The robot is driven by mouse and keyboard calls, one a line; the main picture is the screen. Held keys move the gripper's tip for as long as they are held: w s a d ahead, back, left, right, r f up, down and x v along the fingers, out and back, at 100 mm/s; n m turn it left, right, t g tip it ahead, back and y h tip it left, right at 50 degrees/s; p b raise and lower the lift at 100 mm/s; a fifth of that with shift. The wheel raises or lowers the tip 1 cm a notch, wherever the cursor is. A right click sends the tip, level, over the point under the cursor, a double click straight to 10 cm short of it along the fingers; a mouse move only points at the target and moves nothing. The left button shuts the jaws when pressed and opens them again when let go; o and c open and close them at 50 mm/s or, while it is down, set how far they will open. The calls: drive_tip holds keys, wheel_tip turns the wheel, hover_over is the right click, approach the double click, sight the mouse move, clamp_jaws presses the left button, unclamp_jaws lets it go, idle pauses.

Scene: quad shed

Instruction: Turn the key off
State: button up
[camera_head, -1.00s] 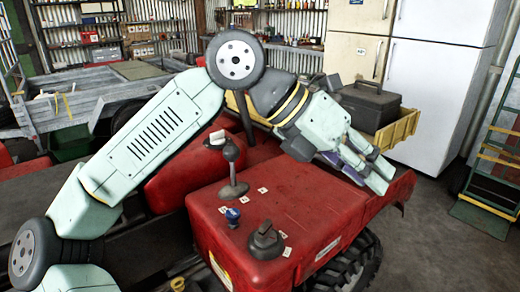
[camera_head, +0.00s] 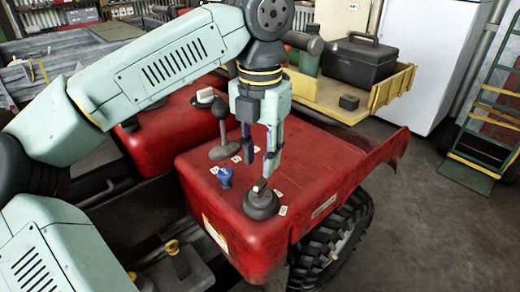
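A round black switch (camera_head: 261,206) with a small upright grey tab stands on top of the red vehicle body (camera_head: 310,165), near its front edge. It looks like the key switch, with small white labels around it. A small blue knob (camera_head: 225,178) stands to its left. I cannot tell for sure which of the two is the key. My gripper (camera_head: 258,172) points down just above and behind the black switch. Its two fingers are apart, with nothing seen between them. The right fingertip is close to the tab; whether it touches is unclear.
A grey lever with a round knob (camera_head: 220,118) rises left of my gripper. Behind are a yellow tray (camera_head: 335,105) with a black toolbox (camera_head: 358,63), and a white fridge (camera_head: 430,60). A large tire (camera_head: 335,240) is below right, and a green hand truck (camera_head: 490,130) stands at right.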

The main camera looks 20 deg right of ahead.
sight(260, 182)
wheel_tip(260, 182, down, 7)
drive_tip(key=b, duration=0.4)
drive_tip(key=shift+r, duration=0.2)
drive_tip(key=shift+c, duration=0.2)
clamp_jaws()
